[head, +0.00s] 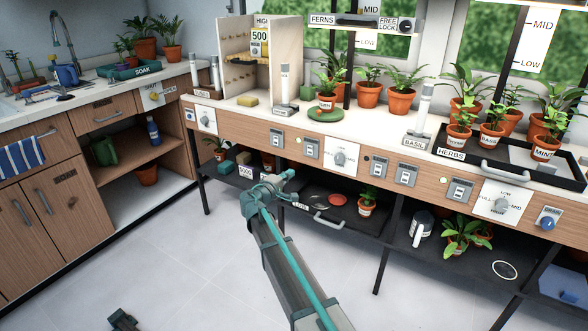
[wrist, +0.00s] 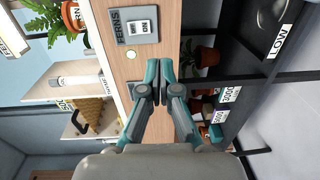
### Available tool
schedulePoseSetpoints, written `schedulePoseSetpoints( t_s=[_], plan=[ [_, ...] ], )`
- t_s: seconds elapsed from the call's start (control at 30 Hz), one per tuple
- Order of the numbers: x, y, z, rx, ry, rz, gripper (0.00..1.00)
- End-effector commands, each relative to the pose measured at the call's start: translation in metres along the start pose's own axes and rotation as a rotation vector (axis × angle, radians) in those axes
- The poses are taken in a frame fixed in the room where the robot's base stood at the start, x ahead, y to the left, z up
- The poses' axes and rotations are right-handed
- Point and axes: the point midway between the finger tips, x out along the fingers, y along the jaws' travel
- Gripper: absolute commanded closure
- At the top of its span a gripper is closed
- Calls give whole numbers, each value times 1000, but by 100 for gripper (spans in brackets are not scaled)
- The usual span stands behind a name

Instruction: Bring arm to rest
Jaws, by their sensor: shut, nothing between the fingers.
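My gripper (wrist: 159,70) shows in the wrist view with its teal fingers together and nothing between them. It is in front of the bench's wooden front panel (wrist: 133,75), beside a grey switch plate (wrist: 136,27) labelled FERNS. In the head view my arm reaches up from the bottom, and my gripper (head: 288,176) is at its far end, below the panel and in front of the under-bench shelf. From these views I cannot tell whether it touches the bench.
A worktop (head: 370,124) with several potted plants runs along the back. Below it, a dark shelf holds a potted plant (head: 367,201), a white jug (head: 422,224) and a leafy plant (head: 464,237). Black legs (head: 386,245) stand in front. The tiled floor (head: 170,260) at left is mostly clear.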

Motion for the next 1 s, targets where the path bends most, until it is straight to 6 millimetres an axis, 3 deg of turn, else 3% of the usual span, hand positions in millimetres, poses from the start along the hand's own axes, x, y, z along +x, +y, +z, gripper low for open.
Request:
schedulePoseSetpoints(
  t_s=[0.47,0.57,0.67,0.77,1.0],
  plan=[
    [-6,-2,0,-1,-2,0,100],
    [-6,-4,8,6,-36,-14,100],
    [-11,-21,27,48,-105,-88,100],
    [-28,-59,60,93,-195,-212,100],
    [-80,-186,152,115,-424,-532,100]
  ],
)
